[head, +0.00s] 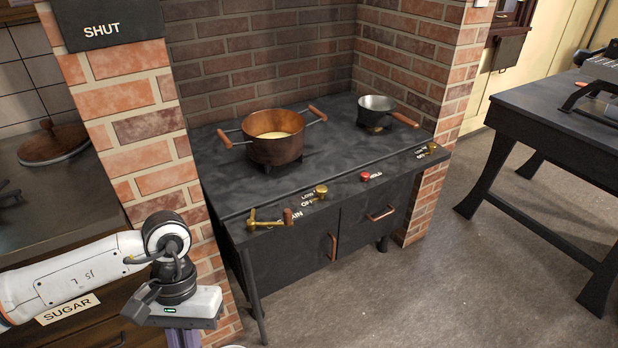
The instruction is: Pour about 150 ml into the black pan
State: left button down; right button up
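A small dark saucepan (376,108) with a grey inside and a copper-coloured handle stands at the right of the black stove top. It is the only dark pan I see, and no liquid shows in it. A larger copper pot (275,149) with two side handles stands left of it and holds a pale yellow liquid. My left gripper (186,340) is at the lower left, in front of the brick pillar and apart from both pans. Its fingers point down and are cut off by the bottom edge, so their opening is hidden. My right gripper is not in view.
The stove (320,140) has brass knobs, a red knob (365,177) and a brass lever (268,219) on its front edge. A brick pillar (137,120) stands at its left. A dark table (560,125) is at the right, with clear floor between.

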aim_at(388, 117)
jog(key=z, duration=0.1)
jog(key=k, duration=0.2)
jog(key=z, duration=1.25)
jog(key=i, duration=0.9)
jog(key=z, duration=0.45)
jog(key=i, duration=1.1)
jog(key=u, duration=1)
jog(key=i, duration=0.6)
jog(key=u, duration=0.65)
